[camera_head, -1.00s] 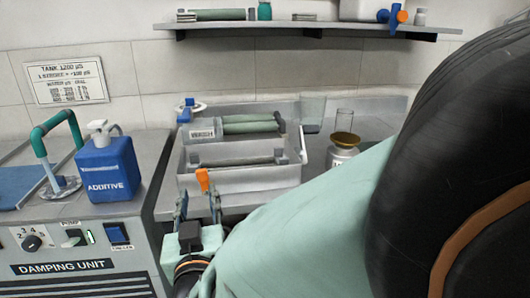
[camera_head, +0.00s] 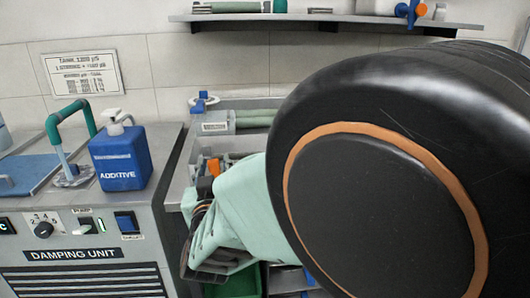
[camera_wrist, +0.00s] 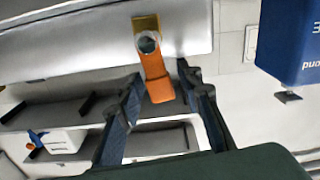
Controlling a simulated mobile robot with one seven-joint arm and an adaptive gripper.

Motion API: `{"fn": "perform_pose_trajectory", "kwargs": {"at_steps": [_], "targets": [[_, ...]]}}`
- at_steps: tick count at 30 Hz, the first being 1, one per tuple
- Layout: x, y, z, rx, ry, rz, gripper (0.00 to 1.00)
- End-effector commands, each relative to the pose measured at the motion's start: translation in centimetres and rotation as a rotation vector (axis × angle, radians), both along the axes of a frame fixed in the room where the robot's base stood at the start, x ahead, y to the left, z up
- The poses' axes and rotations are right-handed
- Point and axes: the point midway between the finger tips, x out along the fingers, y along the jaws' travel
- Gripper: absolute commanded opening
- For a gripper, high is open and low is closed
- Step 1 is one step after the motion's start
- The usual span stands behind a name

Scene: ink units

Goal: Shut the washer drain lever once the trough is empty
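The orange drain lever (camera_head: 213,167) is at the trough's front in the head view. In the wrist view the lever (camera_wrist: 156,80) hangs from a round pivot on a brass plate on a pale wall. The washer trough (camera_head: 243,145) is partly hidden behind my arm; I cannot tell whether it holds water. My gripper (camera_wrist: 160,75) is open, with its two blue fingers on either side of the lever in the wrist picture. I see no clear contact. In the head view my gripper is mostly hidden by my wrist.
The damping unit (camera_head: 75,254) stands left of the trough, with a blue additive bottle (camera_head: 121,160) on top. A wall shelf (camera_head: 320,20) runs above. My arm covers the right of the head view. Green and grey bins (camera_head: 240,283) show below.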

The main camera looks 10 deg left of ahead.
Motion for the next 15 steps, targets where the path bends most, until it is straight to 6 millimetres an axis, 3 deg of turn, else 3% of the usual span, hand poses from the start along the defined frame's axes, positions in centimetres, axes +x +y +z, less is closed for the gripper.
{"fn": "perform_pose_trajectory", "kwargs": {"at_steps": [5, 15], "targets": [[0.01, -0.02, 0.01, 0.0, 0.0, 0.0, 0.33], [-0.01, -0.01, 0.01, 0.0, 0.0, 0.0, 0.0]]}}
